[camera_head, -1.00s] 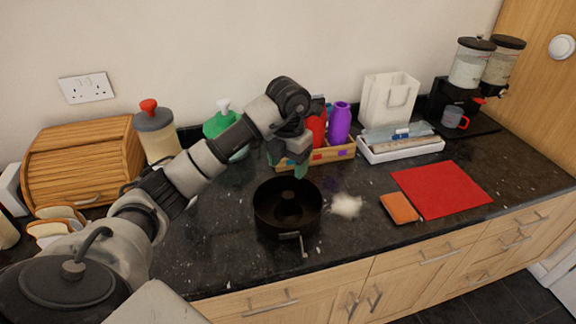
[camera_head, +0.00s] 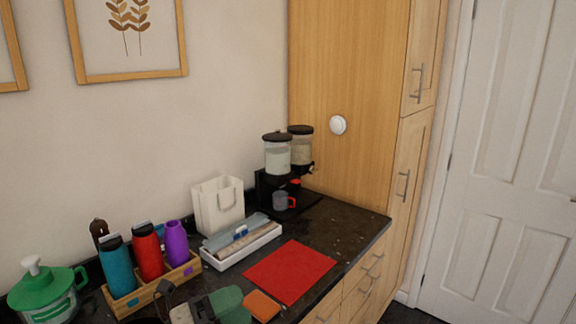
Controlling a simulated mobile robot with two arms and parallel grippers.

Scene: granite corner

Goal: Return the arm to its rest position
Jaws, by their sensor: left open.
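Most of my left arm is cut off below the picture. My right gripper is not in view.
On the dark counter (camera_head: 340,218) stand a green lidded jug (camera_head: 45,300), a wooden tray (camera_head: 140,298) with several bottles, a white bag (camera_head: 218,207), a white tray (camera_head: 243,252) and dispensers (camera_head: 278,158). A red mat (camera_head: 290,270) lies in front. A tall cabinet (camera_head: 345,80) closes the right end.

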